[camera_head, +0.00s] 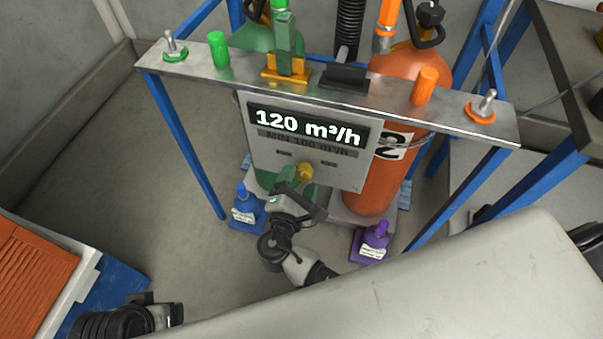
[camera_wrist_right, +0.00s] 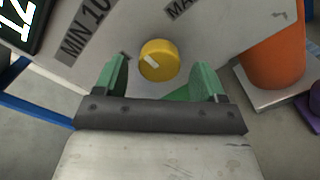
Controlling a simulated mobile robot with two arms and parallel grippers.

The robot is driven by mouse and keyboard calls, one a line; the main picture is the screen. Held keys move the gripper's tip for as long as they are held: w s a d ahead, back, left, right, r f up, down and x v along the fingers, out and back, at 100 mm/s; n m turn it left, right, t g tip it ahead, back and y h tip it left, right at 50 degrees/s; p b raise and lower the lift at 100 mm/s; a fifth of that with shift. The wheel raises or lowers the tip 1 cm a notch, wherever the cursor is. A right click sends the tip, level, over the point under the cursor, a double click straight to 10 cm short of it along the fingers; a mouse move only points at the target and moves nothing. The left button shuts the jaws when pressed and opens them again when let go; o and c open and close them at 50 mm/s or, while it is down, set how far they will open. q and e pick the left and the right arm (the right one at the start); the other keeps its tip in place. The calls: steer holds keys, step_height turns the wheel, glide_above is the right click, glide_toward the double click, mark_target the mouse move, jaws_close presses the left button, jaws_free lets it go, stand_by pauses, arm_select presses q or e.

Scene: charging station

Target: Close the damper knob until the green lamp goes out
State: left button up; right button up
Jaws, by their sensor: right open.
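The yellow damper knob (camera_head: 305,171) is on the lower part of a grey panel (camera_head: 262,126) whose display reads 120 m³/h. In the right wrist view the knob (camera_wrist_right: 159,60) shows a short pale mark, slanted. My right gripper (camera_head: 293,183) is open in front of the panel. In the right wrist view its green fingers (camera_wrist_right: 160,72) stand apart, one on each side of the knob; I cannot tell whether they touch it. A green cylinder (camera_head: 217,49) stands on the metal bar; I cannot tell whether it is a lit lamp. My left gripper (camera_head: 160,310) is low at the left, fingers unclear.
A metal bar (camera_head: 215,75) on blue legs runs above the panel. An orange gas bottle (camera_head: 372,180) stands right of the panel. A blue bottle (camera_head: 245,207) and a purple bottle (camera_head: 375,240) stand near my right arm.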

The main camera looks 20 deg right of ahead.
steer(key=v, duration=0.8)
steer(key=shift+s+a+p, duration=0.3)
steer(key=shift+p, duration=0.05)
steer(key=shift+d, duration=0.1)
